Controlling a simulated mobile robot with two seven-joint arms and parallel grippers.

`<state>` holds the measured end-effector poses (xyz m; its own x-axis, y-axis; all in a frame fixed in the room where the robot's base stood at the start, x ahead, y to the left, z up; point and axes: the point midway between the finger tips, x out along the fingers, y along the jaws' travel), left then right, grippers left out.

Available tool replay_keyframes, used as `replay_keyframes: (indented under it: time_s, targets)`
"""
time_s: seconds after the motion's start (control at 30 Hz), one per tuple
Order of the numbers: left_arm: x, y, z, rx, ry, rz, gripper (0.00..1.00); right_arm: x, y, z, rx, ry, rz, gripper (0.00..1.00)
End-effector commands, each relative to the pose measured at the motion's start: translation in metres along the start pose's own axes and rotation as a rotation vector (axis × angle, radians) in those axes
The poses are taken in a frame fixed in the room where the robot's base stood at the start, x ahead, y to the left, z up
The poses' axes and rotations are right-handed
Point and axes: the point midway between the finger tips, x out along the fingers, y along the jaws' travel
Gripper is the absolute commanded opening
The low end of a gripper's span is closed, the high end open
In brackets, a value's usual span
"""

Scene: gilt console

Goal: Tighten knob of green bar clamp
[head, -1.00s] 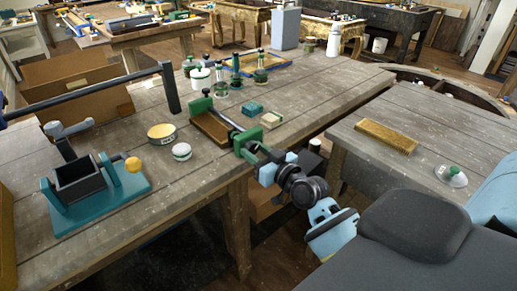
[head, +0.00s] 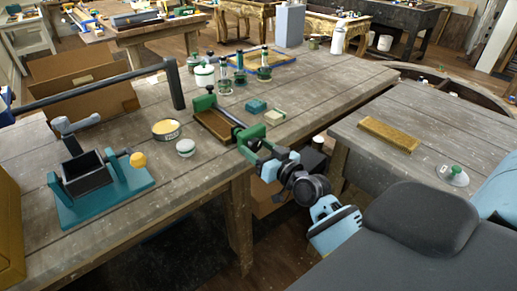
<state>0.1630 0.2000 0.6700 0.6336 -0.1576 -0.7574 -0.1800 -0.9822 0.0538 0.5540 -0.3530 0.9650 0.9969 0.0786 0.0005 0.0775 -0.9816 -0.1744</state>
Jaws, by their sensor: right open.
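The green bar clamp (head: 242,128) lies on the wooden workbench (head: 220,180), with a dark bar between its green ends. It lies along a brown wooden piece (head: 211,122). A small dark knob-like part (head: 210,88) stands above its far end. My right gripper (head: 260,149) is at the clamp's near green end, by the bench's front edge, with its fingers open. The fingers overlap that end in the picture, so contact and any knob there are hard to tell. My left gripper is not in view.
A teal vise-like fixture (head: 130,188) with an orange knob stands left. A round tin (head: 166,129), a white-lidded jar (head: 186,147), a teal block (head: 257,105) and several bottles stand around the clamp. A second table (head: 440,120) is at right, past a gap.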

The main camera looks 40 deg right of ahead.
Motion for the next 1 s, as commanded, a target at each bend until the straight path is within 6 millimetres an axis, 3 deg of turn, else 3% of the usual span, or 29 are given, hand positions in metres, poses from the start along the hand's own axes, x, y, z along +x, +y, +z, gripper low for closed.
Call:
replay_keyframes:
  time_s: [0.5, 1.0]
  targets:
    - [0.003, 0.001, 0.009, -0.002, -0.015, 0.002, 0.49, -0.066, 0.001, 0.003, -0.002, -0.004, 0.001, 0.59]
    - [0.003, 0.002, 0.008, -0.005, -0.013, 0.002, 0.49, -0.077, 0.0, 0.0, -0.001, 0.0, 0.0, 0.59]
